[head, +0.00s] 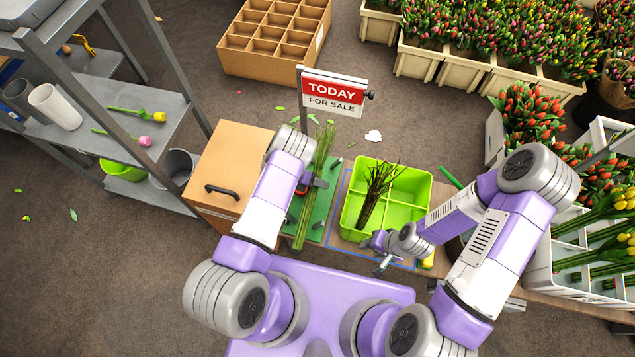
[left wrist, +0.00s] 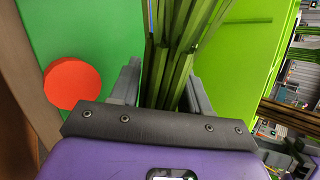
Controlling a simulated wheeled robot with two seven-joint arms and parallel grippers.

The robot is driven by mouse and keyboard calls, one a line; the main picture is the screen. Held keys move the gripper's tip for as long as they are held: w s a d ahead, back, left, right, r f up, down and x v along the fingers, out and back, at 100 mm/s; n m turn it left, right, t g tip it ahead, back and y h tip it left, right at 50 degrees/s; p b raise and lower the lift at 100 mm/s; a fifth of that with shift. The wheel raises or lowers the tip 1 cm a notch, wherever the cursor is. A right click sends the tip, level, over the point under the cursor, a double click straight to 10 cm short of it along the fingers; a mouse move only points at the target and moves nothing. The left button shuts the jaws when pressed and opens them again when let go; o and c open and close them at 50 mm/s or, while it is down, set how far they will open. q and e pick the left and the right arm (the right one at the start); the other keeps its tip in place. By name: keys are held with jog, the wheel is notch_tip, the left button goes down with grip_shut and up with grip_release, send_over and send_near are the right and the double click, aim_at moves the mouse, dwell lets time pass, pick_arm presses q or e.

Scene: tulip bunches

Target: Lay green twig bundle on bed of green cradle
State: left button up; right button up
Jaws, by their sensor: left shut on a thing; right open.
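The green twig bundle (head: 323,153) is a long sheaf of thin green stems, lying lengthwise over a dark green board (head: 321,226) that looks like the cradle. My left gripper (head: 310,183) is shut on the bundle around its middle. In the left wrist view the stems (left wrist: 173,50) run between the two fingers (left wrist: 162,90), with the green surface (left wrist: 110,30) and a red disc (left wrist: 73,85) beside them. Whether the bundle touches the bed cannot be told. My right gripper (head: 377,254) is open and empty by the lime crate's front edge.
A lime green divided crate (head: 412,183) with a brown twig bundle (head: 377,190) stands right of the board, inside a blue outline. A TODAY FOR SALE sign (head: 334,91) stands behind.

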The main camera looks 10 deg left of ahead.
pick_arm(q)
jog(key=shift+f, duration=0.5)
jog(key=o, duration=1.3)
notch_tip(320, 180, up, 10)
jog(key=p, duration=0.2)
jog(key=shift+p, duration=0.35)
